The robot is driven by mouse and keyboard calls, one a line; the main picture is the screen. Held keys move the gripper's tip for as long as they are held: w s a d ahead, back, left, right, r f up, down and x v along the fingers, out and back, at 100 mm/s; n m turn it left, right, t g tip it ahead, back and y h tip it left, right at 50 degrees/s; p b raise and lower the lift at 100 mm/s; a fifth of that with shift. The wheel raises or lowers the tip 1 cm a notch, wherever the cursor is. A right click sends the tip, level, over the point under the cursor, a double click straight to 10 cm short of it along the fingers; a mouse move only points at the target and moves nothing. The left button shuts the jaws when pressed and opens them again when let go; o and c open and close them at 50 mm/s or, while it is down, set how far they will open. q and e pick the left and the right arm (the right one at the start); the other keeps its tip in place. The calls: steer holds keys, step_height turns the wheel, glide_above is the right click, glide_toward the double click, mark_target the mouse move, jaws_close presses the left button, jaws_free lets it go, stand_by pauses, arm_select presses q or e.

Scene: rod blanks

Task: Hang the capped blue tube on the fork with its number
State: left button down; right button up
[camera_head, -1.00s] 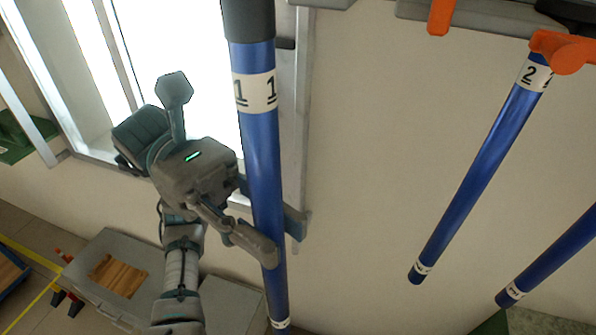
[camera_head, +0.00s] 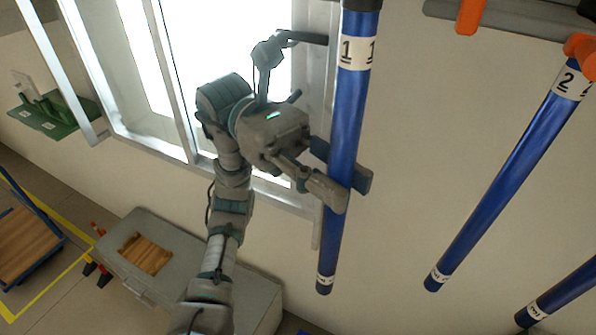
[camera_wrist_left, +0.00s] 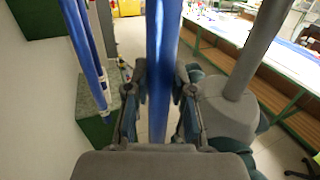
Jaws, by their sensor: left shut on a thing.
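A blue tube (camera_head: 346,130) with a white label reading 1 and a dark cap (camera_head: 362,4) at its top hangs nearly upright in the head view. My left gripper (camera_head: 345,188) is shut on its lower half, with one finger in front and one behind. In the left wrist view the tube (camera_wrist_left: 161,60) runs between the two fingers. An orange fork (camera_head: 470,15) shows at the top edge, apart from the tube; no number is readable on it. My right gripper is not in view.
A blue tube labelled 2 (camera_head: 508,180) hangs at an orange piece (camera_head: 582,52) on the right. Another blue tube (camera_head: 560,295) is at the lower right. A bright window (camera_head: 215,70) stands behind my left arm. A grey box (camera_head: 190,265) is on the floor. Bare wall lies between the tubes.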

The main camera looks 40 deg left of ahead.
arm_select(q)
steer(key=w+d, duration=0.3)
steer(key=d, duration=0.3)
steer(key=w+a, duration=0.5)
steer(key=a, duration=0.1)
steer(key=shift+w+a+f+p, duration=0.35)
steer(key=shift+w+f, duration=0.05)
steer(key=shift+f, duration=0.05)
steer(key=c, duration=1.2)
jaws_free()
steer(key=shift+d, duration=0.1)
steer(key=o, duration=0.3)
steer(key=shift+d, duration=0.1)
steer(key=w+a, duration=0.1)
steer(key=a, duration=1)
steer(key=shift+w+a, duration=0.35)
steer(key=shift+w, duration=0.05)
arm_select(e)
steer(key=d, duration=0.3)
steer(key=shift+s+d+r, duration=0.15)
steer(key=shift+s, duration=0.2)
